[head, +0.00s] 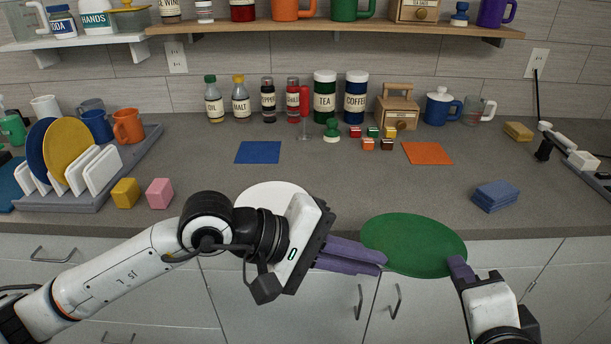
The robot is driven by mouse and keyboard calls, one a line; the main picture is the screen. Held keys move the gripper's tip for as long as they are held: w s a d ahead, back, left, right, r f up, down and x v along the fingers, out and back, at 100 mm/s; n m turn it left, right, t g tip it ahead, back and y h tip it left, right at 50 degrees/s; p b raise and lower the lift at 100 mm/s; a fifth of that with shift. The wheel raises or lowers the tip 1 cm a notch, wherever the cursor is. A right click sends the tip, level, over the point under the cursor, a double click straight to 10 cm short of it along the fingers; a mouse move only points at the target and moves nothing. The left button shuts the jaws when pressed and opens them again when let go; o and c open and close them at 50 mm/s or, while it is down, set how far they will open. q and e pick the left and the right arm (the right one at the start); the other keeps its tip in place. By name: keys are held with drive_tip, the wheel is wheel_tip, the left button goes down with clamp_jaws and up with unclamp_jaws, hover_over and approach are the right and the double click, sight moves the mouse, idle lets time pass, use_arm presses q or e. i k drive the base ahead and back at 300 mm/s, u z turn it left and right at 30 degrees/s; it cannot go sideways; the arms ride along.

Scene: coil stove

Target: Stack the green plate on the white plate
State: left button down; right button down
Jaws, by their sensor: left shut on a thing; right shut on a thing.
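The green plate (414,245) is held roughly flat in front of the counter's front edge, between my two grippers. My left gripper (384,262) is shut on its left rim with purple fingers. My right gripper (458,264) is shut on its right rim, at the lower right. The white plate (268,193) lies on the counter near the front edge, left of the green plate. My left gripper and wrist hide much of its near and right part. The two plates are apart.
A dish rack (88,197) with plates stands at the left, near a yellow block (125,193) and a pink block (160,193). A blue mat (258,152), an orange mat (427,153) and blue cloths (495,196) lie on the counter. Bottles and canisters line the back.

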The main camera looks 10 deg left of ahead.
sight(270, 206)
drive_tip(key=k, duration=0.6)
drive_tip(key=z, duration=0.15)
drive_tip(key=i, duration=0.8)
drive_tip(key=u, duration=0.85)
drive_tip(key=i, duration=0.3)
drive_tip(key=u, duration=0.3)
